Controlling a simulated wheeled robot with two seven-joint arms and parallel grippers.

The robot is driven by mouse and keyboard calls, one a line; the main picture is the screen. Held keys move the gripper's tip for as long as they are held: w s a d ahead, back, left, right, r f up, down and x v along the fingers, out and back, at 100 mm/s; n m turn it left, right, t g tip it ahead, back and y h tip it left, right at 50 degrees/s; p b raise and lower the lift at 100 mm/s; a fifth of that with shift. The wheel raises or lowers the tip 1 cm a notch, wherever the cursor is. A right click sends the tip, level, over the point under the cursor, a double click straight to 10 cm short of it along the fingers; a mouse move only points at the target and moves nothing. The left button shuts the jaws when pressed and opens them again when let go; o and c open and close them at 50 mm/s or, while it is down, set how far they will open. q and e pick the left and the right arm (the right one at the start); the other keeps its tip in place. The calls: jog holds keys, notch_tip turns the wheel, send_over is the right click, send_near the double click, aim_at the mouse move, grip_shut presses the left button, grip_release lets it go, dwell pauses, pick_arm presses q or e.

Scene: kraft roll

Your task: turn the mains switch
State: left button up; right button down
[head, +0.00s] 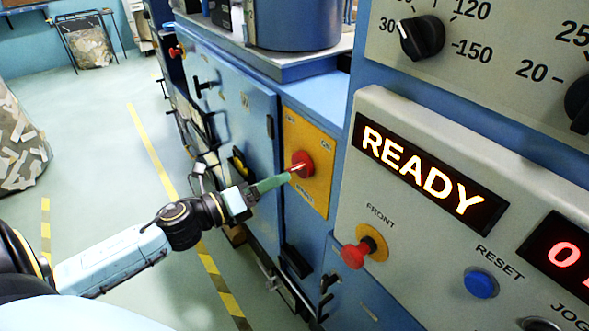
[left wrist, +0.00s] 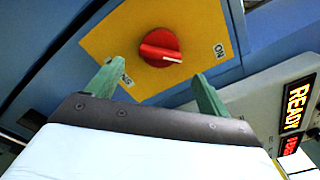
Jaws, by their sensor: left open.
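The mains switch (head: 303,164) is a round red rotary knob on a yellow plate (head: 318,190) on the blue cabinet's front. In the left wrist view the knob (left wrist: 160,47) has a white pointer mark toward its right side, and an "ON" label sits to its right. My left gripper (head: 288,177) points at the knob from the left in the head view. In the left wrist view its two green fingers (left wrist: 154,84) are apart, below the knob in the picture, with nothing between them. Whether a fingertip touches the knob cannot be told. My right gripper is not in view.
A grey control panel (head: 400,110) with a lit "READY" display (head: 425,178) stands on the right. It bears a red FRONT button (head: 355,254) and a blue RESET button (head: 481,284). Handles (head: 205,88) stick out from the blue cabinet. The floor at left is mostly clear.

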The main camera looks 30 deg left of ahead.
aim_at(295, 171)
pick_arm(q)
jog(key=shift+p+x, duration=0.35)
jog(key=shift+x, duration=3.05)
jog(key=c, duration=1)
